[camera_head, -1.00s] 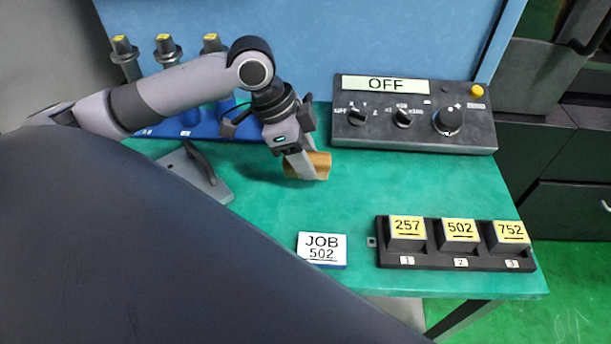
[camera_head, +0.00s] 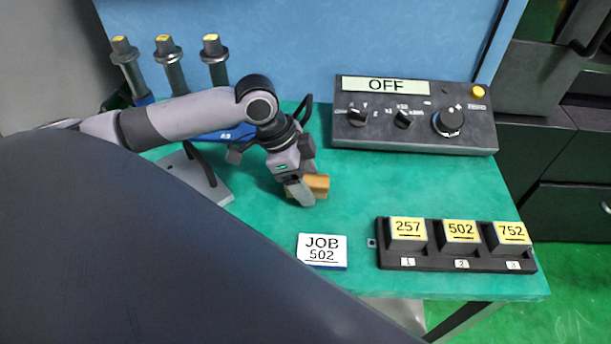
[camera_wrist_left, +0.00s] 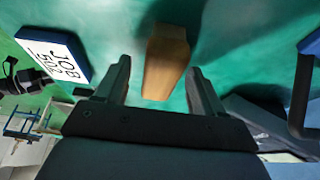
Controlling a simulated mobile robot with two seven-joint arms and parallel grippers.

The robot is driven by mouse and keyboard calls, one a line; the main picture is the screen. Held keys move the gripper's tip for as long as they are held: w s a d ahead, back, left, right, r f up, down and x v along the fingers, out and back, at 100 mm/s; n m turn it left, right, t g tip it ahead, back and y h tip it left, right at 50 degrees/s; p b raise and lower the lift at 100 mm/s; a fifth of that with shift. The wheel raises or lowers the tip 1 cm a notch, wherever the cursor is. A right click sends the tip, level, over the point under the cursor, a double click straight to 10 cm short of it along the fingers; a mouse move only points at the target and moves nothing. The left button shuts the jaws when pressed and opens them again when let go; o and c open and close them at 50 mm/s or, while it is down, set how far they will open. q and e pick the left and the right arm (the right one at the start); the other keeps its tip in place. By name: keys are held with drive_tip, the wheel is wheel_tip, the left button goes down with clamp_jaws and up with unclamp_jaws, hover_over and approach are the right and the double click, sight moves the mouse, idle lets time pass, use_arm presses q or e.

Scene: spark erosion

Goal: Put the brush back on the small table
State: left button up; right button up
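The brush (camera_head: 319,184) shows as a tan wooden block low over the green table top (camera_head: 385,192), right behind my left gripper's near finger. My left gripper (camera_head: 303,196) points down at it. In the left wrist view the two fingers (camera_wrist_left: 160,72) stand apart on either side of the brush (camera_wrist_left: 165,65). A dark patch lies beyond the wood, and I cannot tell bristles from shadow there. My right gripper is not in view.
A control box (camera_head: 415,132) reading OFF stands at the back. A JOB 502 card (camera_head: 322,250) and a black rack (camera_head: 455,264) with three labelled blocks lie in front. A grey plate with a black handle (camera_head: 200,185) and several upright holders (camera_head: 170,65) are left. The table's middle right is clear.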

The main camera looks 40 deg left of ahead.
use_arm(q)
drive_tip(key=v, duration=1.2)
drive_tip(key=shift+r+p, duration=0.2)
drive_tip(key=shift+p, duration=0.1)
